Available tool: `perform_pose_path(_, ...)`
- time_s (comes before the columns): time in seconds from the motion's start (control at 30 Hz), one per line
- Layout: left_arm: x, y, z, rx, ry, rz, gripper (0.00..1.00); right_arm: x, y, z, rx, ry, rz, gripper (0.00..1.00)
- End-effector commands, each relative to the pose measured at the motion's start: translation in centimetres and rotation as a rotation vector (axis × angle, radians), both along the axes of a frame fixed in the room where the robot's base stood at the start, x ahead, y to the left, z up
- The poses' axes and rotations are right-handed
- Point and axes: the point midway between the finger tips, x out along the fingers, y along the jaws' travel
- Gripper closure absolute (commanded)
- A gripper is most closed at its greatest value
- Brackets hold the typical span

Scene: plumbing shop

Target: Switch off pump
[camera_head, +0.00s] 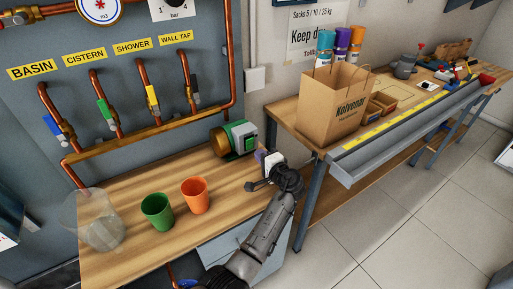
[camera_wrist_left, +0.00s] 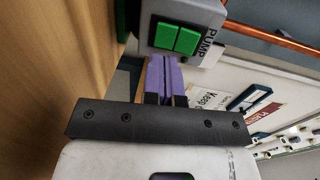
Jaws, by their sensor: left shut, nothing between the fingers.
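In the left wrist view, a grey switch box marked PUMP (camera_wrist_left: 205,14) carries two green button faces (camera_wrist_left: 176,38) side by side. My left gripper (camera_wrist_left: 166,62) is shut and empty. Its purple fingertips are at the lower edge of the box, just short of the button faces; I cannot tell whether they touch it. In the head view, the green and grey pump (camera_head: 238,138) with a brass end stands at the back right of the wooden counter. My left gripper (camera_head: 260,157) is just to the right of and below the pump. My right gripper is not in view.
An orange cup (camera_head: 195,195), a green cup (camera_head: 157,211) and a clear jug (camera_head: 97,222) stand on the counter's left part. Copper pipes (camera_head: 150,128) with coloured valves run along the panel behind. A paper bag (camera_head: 335,106) stands on the bench to the right.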

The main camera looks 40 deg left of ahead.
Motion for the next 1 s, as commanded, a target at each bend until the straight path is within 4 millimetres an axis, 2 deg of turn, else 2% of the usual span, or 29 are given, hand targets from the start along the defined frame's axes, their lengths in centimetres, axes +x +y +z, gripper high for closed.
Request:
perform_pose_path(0.03,-0.4,-1.1,0.2,-0.003,0.002,-0.003,1.0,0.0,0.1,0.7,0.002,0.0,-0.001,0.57)
perform_pose_path(0.2,-1.5,-4.4,0.1,-0.002,0.0,-0.003,1.0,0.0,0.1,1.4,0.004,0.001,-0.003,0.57)
perform_pose_path(0.5,-3.0,-8.5,0.0,-0.003,0.001,-0.002,1.0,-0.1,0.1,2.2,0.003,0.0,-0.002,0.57)
perform_pose_path(0.7,-3.4,-9.6,0.0,-0.001,-0.001,0.0,1.0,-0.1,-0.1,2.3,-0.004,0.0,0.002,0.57)
perform_pose_path(1.0,-3.4,-9.8,-0.1,-0.001,-0.001,0.0,1.0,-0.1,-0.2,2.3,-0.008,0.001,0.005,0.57)
